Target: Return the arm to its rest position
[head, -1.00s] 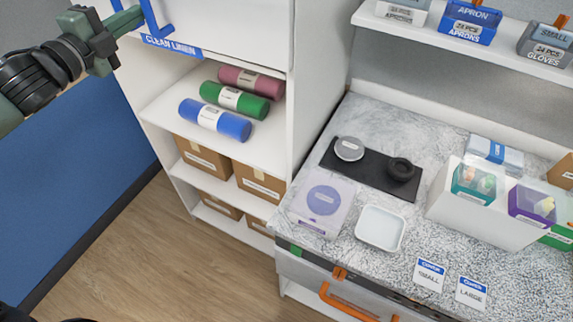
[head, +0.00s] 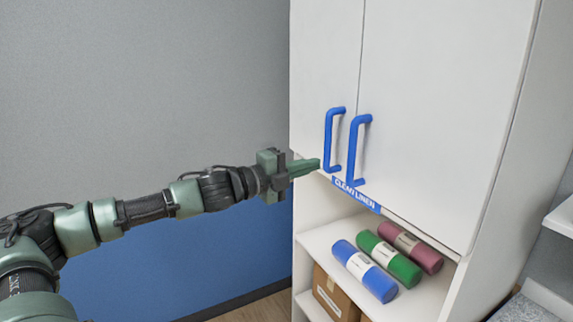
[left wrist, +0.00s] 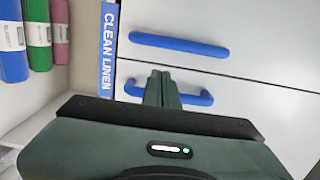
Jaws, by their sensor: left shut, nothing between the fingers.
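My left arm (head: 150,208) reaches in from the left in the head view. My left gripper (head: 312,165) is shut and empty, its tips just left of the blue door handles, near the lower edge of the white cabinet doors (head: 430,120). In the left wrist view the shut fingers (left wrist: 162,88) point at the doors, in front of the lower handle in the picture. Whether the tips touch a handle I cannot tell. The left blue handle (head: 330,140) and right blue handle (head: 353,150) stand side by side. Both doors look closed. My right gripper is not in view.
A blue "CLEAN LINEN" label (head: 356,193) runs under the doors. Blue (head: 364,271), green (head: 389,257) and maroon (head: 411,247) rolls lie on the open shelf below. A cardboard box (head: 333,297) stands under that shelf. The wall left of the cabinet is clear.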

